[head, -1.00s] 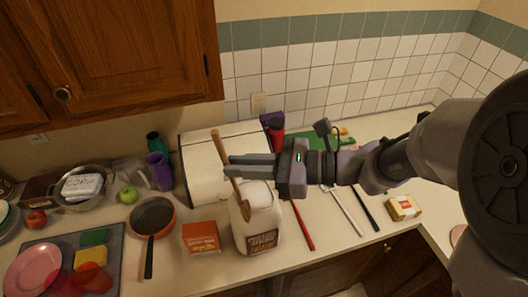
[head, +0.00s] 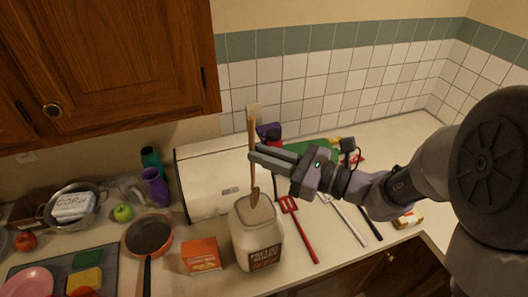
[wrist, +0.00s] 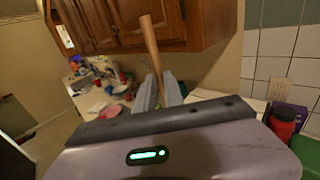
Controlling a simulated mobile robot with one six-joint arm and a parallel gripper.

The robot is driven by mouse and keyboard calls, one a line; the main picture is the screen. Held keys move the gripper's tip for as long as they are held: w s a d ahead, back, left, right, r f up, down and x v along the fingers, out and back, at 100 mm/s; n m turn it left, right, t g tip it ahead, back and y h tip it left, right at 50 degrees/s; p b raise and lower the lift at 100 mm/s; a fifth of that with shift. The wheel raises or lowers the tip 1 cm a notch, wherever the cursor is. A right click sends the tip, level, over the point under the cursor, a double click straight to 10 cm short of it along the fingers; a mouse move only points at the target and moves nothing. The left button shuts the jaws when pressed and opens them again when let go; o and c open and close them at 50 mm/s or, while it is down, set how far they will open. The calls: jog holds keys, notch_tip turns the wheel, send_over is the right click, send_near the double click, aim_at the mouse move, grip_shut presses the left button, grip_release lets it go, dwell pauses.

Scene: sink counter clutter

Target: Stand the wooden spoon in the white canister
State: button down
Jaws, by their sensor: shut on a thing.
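The wooden spoon (head: 253,130) is held near upright in my gripper (head: 257,153), handle up and head down. The gripper is shut on its handle. The white canister (head: 258,240), with a brown label, stands at the counter's front below the gripper. The spoon's head overlaps the canister's top in the head view. I cannot tell whether its tip is above the mouth or slightly inside. In the wrist view the spoon's handle (wrist: 150,45) rises between the fingers; its lower part and the canister are hidden.
A cream box-like bin (head: 208,180) stands behind the canister. An orange box (head: 201,255) and a pan (head: 149,237) are to its left. A red slotted turner (head: 300,228) and other utensils lie to its right. A wooden cabinet (head: 110,60) hangs at upper left.

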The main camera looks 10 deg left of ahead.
aim_at(255, 193)
notch_tip(255, 193, down, 14)
jog(key=b, duration=1.1)
jog(key=shift+f+b, duration=0.1)
jog(key=shift+b, duration=0.25)
jog(key=c, duration=1.4)
grip_release()
jog(key=shift+o, duration=0.2)
jog(key=p+v, duration=0.1)
jog(key=v, duration=1.6)
jog(key=shift+d, duration=0.15)
jog(key=shift+s, duration=0.1)
